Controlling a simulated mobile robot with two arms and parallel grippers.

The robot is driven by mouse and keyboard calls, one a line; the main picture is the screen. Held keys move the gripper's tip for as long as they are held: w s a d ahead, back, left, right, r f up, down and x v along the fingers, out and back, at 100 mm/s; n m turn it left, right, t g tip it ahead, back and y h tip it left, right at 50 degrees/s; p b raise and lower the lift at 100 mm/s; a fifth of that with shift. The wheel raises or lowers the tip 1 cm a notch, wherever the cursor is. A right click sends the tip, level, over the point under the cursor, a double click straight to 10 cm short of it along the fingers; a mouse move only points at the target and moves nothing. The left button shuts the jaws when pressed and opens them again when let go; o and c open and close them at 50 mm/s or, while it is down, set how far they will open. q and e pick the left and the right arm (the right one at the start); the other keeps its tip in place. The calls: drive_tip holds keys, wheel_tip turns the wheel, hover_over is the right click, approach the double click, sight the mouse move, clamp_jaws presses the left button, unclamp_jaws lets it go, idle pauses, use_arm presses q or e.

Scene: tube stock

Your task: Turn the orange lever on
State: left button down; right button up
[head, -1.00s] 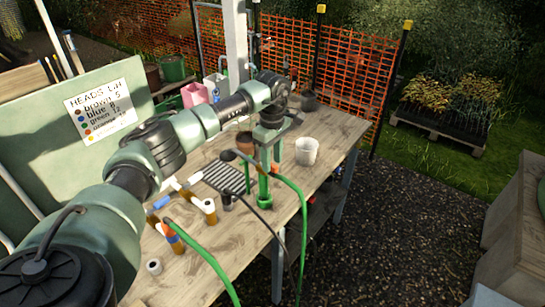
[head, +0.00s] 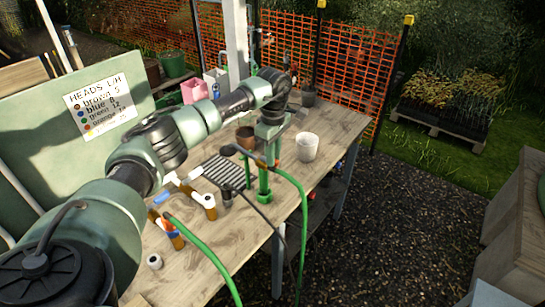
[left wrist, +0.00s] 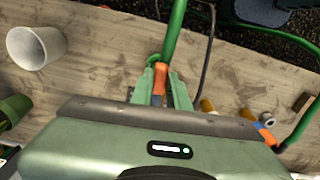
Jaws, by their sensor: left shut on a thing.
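My left gripper (head: 263,158) reaches down over the wooden bench (head: 340,128). In the left wrist view its green fingers (left wrist: 161,78) are shut on an orange part (left wrist: 160,80) in line with a green hose (left wrist: 174,30). In the head view the green hose (head: 296,185) arches from this spot down past the bench's front edge. A dark hose end (head: 228,150) shows just left of the gripper. The orange part looks like the lever, but the fingers partly hide it, and I cannot tell its setting. My right gripper is not in view.
A white pot (head: 307,147) stands right of the gripper and a brown pot (head: 245,138) behind it. A dark ribbed tray (head: 222,172), brown tubes (head: 209,206) and a second green hose (head: 200,249) are to the left. A sign board (head: 60,140) stands at left.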

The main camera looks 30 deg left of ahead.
use_arm(q)
drive_tip(key=shift+w+a+n+b, duration=0.5)
drive_tip(key=shift+w+a+n, duration=0.1)
drive_tip(key=shift+n, duration=2.25)
drive_tip(key=shift+w+a+n+b, duration=0.5)
drive_tip(key=shift+w+n, duration=0.15)
drive_tip(key=shift+n, duration=2.25)
drive_tip(key=shift+w+a+n+b, duration=0.5)
drive_tip(key=shift+w+a+n, duration=0.1)
drive_tip(key=shift+n, duration=2.25)
drive_tip(key=c, duration=1.4)
unclamp_jaws()
drive_tip(key=shift+r, duration=0.1)
drive_tip(key=shift+o, duration=0.2)
